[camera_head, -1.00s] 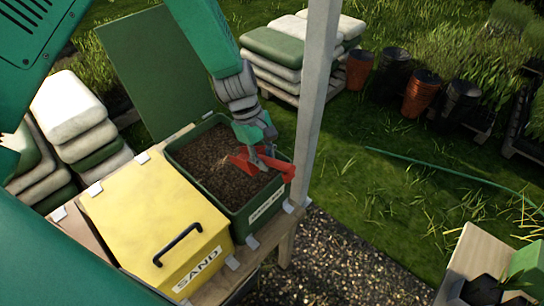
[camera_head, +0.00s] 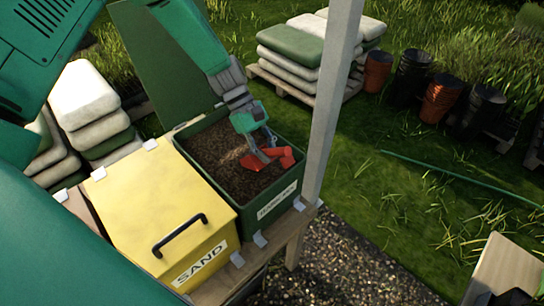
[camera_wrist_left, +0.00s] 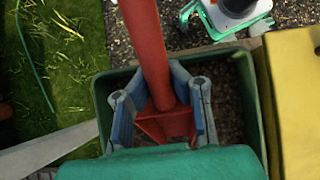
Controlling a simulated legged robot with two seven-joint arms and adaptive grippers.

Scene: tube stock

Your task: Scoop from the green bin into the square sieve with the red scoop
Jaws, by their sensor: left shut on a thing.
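The green bin (camera_head: 262,211) stands open, with its lid (camera_head: 165,75) tipped up behind it, and holds brown, crumbly material (camera_head: 222,152). My left gripper (camera_head: 267,154) is over the bin, shut on the red scoop (camera_head: 286,157). In the left wrist view, the fingers (camera_wrist_left: 165,105) close around the scoop's red handle (camera_wrist_left: 150,45). The scoop is low, at or just above the material; I cannot tell whether it touches or carries any. The square sieve and my right gripper are not in view.
A shut yellow bin marked SAND (camera_head: 160,205) stands beside the green bin. A grey post (camera_head: 333,110) rises close to the green bin's right side. Stacked bags (camera_head: 290,50) and dark and orange pots (camera_head: 440,98) stand on the grass behind.

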